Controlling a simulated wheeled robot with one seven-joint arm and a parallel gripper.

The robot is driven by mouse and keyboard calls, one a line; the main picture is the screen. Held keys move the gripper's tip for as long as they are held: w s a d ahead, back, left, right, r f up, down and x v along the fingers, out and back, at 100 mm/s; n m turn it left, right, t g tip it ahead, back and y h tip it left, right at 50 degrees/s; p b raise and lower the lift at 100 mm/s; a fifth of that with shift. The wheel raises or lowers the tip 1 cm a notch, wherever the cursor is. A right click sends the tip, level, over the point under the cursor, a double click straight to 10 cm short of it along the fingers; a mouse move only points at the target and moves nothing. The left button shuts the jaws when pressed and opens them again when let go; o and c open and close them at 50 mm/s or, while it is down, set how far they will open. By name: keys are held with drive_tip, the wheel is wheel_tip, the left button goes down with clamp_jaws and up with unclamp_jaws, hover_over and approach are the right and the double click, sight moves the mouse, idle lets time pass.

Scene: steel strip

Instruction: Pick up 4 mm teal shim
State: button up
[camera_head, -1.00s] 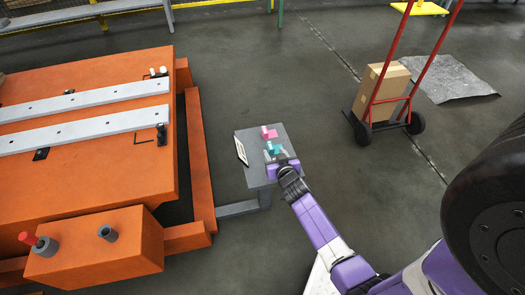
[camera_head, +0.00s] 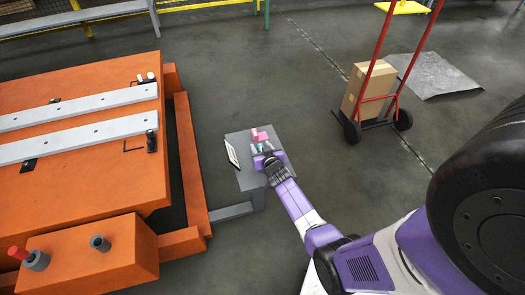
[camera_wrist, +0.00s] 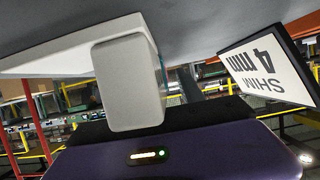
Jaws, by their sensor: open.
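The teal shim (camera_head: 260,147) is on a small grey stand (camera_head: 246,179), mostly hidden behind my gripper in the head view. My gripper (camera_head: 263,150) is open, with its fingers reaching over the stand at the teal shim. A pink shim (camera_head: 259,136) lies just beyond it. In the wrist view, one grey finger (camera_wrist: 128,85) fills the middle, and only a thin teal sliver shows at its right edge. I cannot tell whether the fingers touch the teal shim.
A sign reading "SHIM 4 mm" (camera_wrist: 265,70) stands at the stand's edge and shows on its left side in the head view (camera_head: 232,153). An orange machine table (camera_head: 75,165) stands to the left. A red hand truck with a carton (camera_head: 368,88) is at the back right. Floor between is clear.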

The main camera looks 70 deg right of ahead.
clamp_jaws()
drive_tip(key=shift+r, duration=0.1)
